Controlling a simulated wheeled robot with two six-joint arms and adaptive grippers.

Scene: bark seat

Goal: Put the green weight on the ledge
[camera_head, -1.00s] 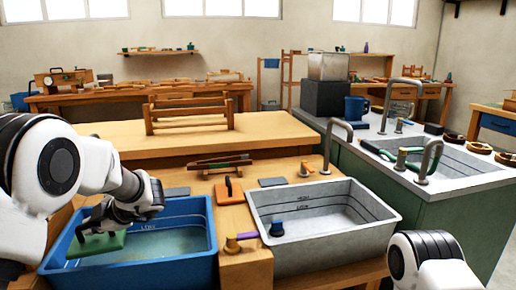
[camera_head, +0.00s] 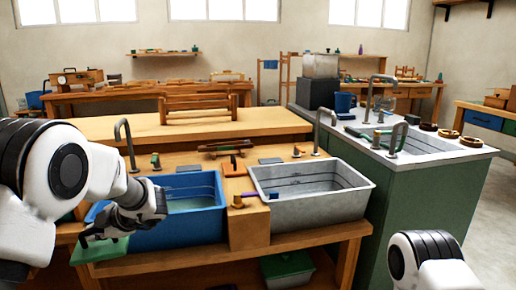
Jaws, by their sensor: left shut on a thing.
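My left gripper (camera_head: 92,238) is shut on the green weight (camera_head: 101,252), a flat green block at the lower left. The gripper's fingers cover its upper part. The weight shows in front of the blue basin (camera_head: 165,237), overlapping its near left side and the bench's front edge in the picture. I cannot tell whether it touches anything. Which surface is the ledge is not clear; a wooden strip (camera_head: 300,239) runs along the front of the basins. My right gripper is out of view; only part of my right arm shows at the lower right.
A grey basin (camera_head: 345,208) stands right of the blue one, with a wooden block (camera_head: 249,226) between them. Curved taps rise behind the basins. A green cabinet (camera_head: 432,205) stands at the right, with open floor beyond.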

